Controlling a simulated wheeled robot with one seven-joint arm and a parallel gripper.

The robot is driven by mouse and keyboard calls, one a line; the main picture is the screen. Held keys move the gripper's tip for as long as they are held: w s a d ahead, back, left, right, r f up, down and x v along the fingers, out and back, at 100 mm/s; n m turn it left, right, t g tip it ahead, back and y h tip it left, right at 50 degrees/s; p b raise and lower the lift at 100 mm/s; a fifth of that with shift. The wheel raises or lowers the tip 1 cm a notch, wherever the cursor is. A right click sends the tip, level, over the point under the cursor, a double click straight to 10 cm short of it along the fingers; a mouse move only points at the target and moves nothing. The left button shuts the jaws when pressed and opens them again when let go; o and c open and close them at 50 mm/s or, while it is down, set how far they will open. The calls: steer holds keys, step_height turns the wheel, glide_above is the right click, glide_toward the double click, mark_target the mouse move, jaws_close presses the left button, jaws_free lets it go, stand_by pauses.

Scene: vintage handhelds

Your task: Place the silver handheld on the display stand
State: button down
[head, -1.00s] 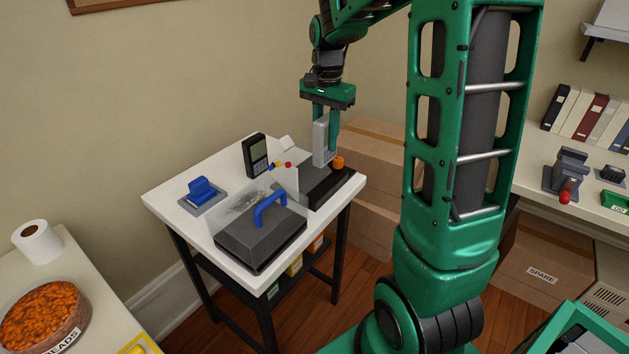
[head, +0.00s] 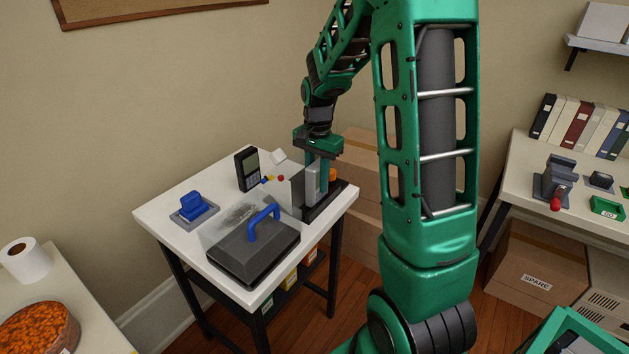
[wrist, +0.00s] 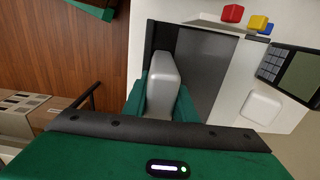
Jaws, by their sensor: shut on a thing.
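My gripper (head: 318,176) is shut on the silver handheld (head: 312,186), a pale upright slab. In the wrist view the handheld (wrist: 163,82) is seen end-on between the green fingers (wrist: 162,100). It is low over or in a black base (head: 327,208) at the table's right edge; I cannot tell whether its lower end touches. This base also shows as a dark surface in the wrist view (wrist: 200,70). A blue cradle on a grey pad (head: 194,207) stands at the table's left. Which one is the display stand is not marked.
A clear-sided dark case (head: 252,250) with a blue handle fills the table's front. A black handheld (head: 247,168) stands at the back, near small coloured pieces (head: 268,180) and a white block (head: 278,156).

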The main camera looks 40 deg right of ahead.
steer(key=shift+f, duration=0.1)
steer(key=c, duration=1.4)
jaws_free()
steer(key=shift+c, duration=0.2)
step_height(320, 180, up, 11)
steer(key=shift+r, duration=0.45)
steer(key=shift+s+r, duration=0.15)
steer(key=shift+s, duration=0.05)
steer(key=s+a+f+n, duration=0.1)
steer(key=s+f+n, duration=0.1)
steer(key=s, duration=1.2)
steer(key=s+a+f+n, duration=0.1)
steer(key=s+n, duration=0.4)
steer(key=s, duration=0.9)
steer(key=shift+a+f+n, duration=0.3)
steer(key=shift+a+f, duration=0.1)
steer(key=shift+a, duration=0.05)
